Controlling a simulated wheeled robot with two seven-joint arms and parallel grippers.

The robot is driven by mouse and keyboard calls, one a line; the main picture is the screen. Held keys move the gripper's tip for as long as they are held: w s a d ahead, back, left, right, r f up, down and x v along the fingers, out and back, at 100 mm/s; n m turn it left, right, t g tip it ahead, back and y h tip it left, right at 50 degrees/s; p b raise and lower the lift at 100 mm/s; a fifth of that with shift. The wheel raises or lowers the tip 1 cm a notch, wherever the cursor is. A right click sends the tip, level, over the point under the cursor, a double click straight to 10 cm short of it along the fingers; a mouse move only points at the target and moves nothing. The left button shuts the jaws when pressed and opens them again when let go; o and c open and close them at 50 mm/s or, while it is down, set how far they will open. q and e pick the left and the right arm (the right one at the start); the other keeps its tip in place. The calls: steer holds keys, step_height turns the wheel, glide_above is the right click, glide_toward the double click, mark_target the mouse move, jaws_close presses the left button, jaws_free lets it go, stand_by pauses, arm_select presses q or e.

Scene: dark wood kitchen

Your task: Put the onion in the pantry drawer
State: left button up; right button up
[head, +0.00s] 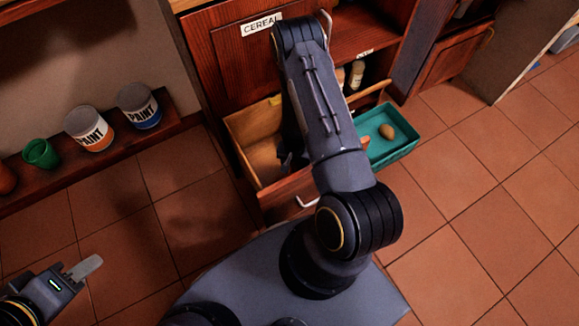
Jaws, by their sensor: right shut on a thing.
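The open wooden pantry drawer (251,121) stands below the cabinet door marked CEREAL, with its front panel and pale handle towards me. My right arm crosses over it. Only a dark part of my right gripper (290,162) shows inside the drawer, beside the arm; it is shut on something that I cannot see. A small brown rounded item (387,131) lies in a teal tray right of the drawer; I cannot tell whether it is the onion. My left gripper (78,268) is at the lower left, away from the drawer; its jaw opening is unclear.
A low shelf at the left holds two paint cans (90,128) (139,106), a green cup (40,154) and an orange-brown item at the edge. Bottles (356,76) stand in the cabinet behind the teal tray (396,150). The tiled floor (480,210) at the right is clear.

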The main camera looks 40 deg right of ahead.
mark_target(294, 171)
step_height(294, 171, down, 6)
steer(key=shift+f+b, duration=0.25)
steer(key=shift+b, duration=0.8)
steer(key=shift+f, duration=0.1)
steer(key=o, duration=1)
steer(key=shift+o, duration=0.2)
